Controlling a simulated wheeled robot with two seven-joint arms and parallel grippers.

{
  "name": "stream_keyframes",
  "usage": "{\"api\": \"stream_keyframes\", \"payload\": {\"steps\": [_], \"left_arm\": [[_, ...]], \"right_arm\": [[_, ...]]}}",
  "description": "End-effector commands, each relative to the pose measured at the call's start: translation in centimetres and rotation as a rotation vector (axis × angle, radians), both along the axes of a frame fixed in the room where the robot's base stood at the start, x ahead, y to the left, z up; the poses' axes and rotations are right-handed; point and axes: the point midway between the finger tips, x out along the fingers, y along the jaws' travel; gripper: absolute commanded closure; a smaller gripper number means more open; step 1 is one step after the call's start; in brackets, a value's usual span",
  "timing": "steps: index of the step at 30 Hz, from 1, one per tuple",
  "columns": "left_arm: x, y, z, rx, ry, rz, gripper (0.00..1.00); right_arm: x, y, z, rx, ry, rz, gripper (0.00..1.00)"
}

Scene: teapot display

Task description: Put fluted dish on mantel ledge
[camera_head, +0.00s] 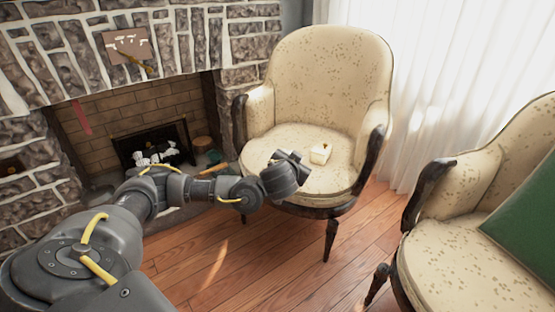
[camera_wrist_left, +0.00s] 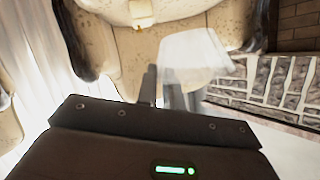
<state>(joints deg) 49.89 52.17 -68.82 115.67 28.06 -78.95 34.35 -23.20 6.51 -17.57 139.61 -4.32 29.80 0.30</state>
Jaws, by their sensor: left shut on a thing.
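My left gripper (camera_head: 291,157) is in front of the cream armchair's seat in the head view. In the left wrist view its fingers (camera_wrist_left: 162,90) are shut on a pale, whitish, partly see-through thing (camera_wrist_left: 195,52) that widens away from them. This looks like the fluted dish, but its flutes are too blurred to make out. In the head view the held thing is hidden behind the gripper. The mantel ledge is not clearly in view; the stone fireplace front (camera_head: 150,35) fills the upper left. My right gripper is not in view.
A small cream object with a gold top (camera_head: 320,154) sits on the armchair's seat (camera_head: 290,140). A second armchair (camera_head: 480,240) with a green cushion (camera_head: 525,215) stands at the right. The firebox (camera_head: 145,120) is at the left. Wooden floor (camera_head: 240,255) lies open in front.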

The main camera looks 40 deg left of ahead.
Motion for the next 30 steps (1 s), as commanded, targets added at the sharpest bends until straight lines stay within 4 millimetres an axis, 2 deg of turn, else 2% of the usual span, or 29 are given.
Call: {"api": "stream_keyframes", "payload": {"steps": [1,6,14,21,24,30], "left_arm": [[-0.1,-1.2,0.6,-0.001,-0.004,-0.025,1.00],[-0.9,-4.5,2.0,-0.003,-0.001,-0.097,1.00],[-2.1,-8.5,4.0,-0.009,0.000,-0.186,1.00],[-4.4,-12.5,7.0,-0.018,-0.002,-0.287,1.00],[-5.6,-13.7,8.5,-0.016,-0.004,-0.325,1.00],[-7.0,-14.4,9.8,-0.004,-0.003,-0.358,1.00]], "right_arm": [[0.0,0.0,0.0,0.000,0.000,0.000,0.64],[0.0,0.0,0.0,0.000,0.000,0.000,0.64],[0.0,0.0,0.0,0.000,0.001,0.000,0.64],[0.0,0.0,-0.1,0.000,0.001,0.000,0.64],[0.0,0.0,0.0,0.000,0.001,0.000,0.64],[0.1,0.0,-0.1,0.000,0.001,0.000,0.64]]}}
